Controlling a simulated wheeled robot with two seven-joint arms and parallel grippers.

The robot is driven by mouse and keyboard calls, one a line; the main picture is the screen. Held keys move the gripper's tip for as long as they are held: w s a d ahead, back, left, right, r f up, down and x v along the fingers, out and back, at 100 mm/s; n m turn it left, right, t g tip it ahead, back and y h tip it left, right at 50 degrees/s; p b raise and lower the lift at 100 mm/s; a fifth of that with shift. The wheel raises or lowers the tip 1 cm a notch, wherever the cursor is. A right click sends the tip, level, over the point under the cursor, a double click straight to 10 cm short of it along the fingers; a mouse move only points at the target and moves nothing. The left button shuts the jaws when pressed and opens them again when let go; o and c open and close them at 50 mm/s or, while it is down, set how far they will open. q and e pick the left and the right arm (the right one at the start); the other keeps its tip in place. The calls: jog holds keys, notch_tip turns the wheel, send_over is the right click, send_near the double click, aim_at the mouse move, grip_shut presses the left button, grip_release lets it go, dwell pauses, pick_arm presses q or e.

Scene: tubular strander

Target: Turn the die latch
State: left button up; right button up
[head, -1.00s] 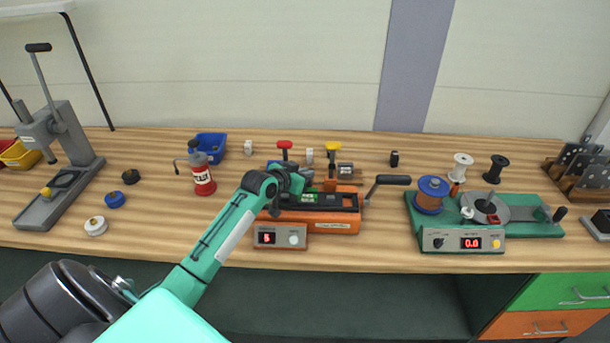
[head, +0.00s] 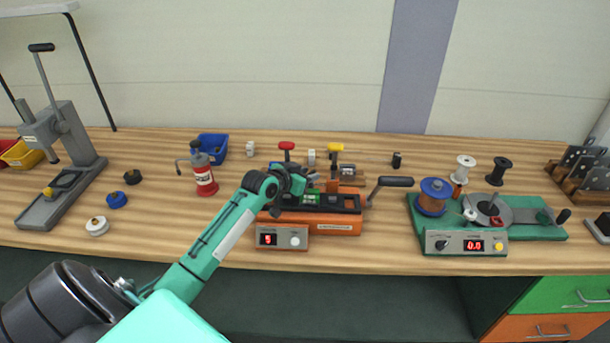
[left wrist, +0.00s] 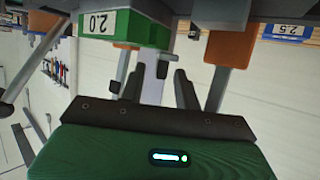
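The orange tubular strander (head: 332,226) stands on the bench in the middle of the head view. My left gripper (head: 303,180) is over its left half, and the arm partly hides the machine. In the left wrist view my left gripper (left wrist: 159,74) has its two dark fingers apart, with a visible gap and nothing clearly held. A green block marked 2.0 (left wrist: 97,26) is close beyond the fingers, at upper left. A small dark tab (left wrist: 163,70) shows between the fingertips; I cannot tell whether it is the die latch. My right gripper is not in view.
A red knob (head: 286,146) and a yellow knob (head: 335,148) rise behind the strander. A crank handle (head: 395,182) sticks out at its right.

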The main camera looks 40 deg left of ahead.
pick_arm(q)
jog(key=shift+s+r, duration=0.15)
jog(key=shift+s, duration=0.3)
jog(key=b+v, duration=0.3)
jog(key=v, duration=1)
jog(key=shift+a, duration=0.1)
